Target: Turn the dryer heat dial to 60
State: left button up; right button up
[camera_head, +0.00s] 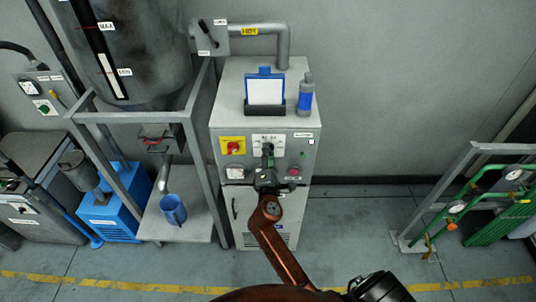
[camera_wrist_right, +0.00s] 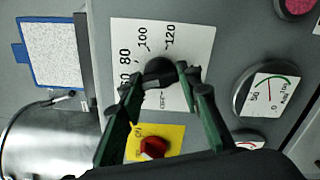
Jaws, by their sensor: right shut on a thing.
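The dryer (camera_head: 222,110) is a grey cabinet in the middle of the head view. Its heat dial (camera_wrist_right: 160,70) is a black knob on a white scale plate (camera_wrist_right: 185,38), which also shows in the head view (camera_head: 268,138). The numbers 80, 100 and 120 are readable in the right wrist view; a lower number is partly covered by a finger. I cannot tell where the knob's pointer stands. My right gripper (camera_wrist_right: 164,82) is shut on the dial, a green finger on each side; it also shows in the head view (camera_head: 267,168). My left gripper is out of view.
A red rotary switch on a yellow plate (camera_head: 232,145), a gauge (camera_head: 235,174) and a red button (camera_head: 294,171) sit close around the dial. A framed white sheet (camera_head: 265,90) and a blue bottle (camera_head: 305,95) stand on top. Floor to the right is clear up to green pipes.

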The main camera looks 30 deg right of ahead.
jog(key=shift+f, duration=0.1)
jog(key=o, duration=1.2)
jog(key=shift+c, duration=0.2)
jog(key=v, duration=0.7)
jog(key=shift+s+a, duration=0.2)
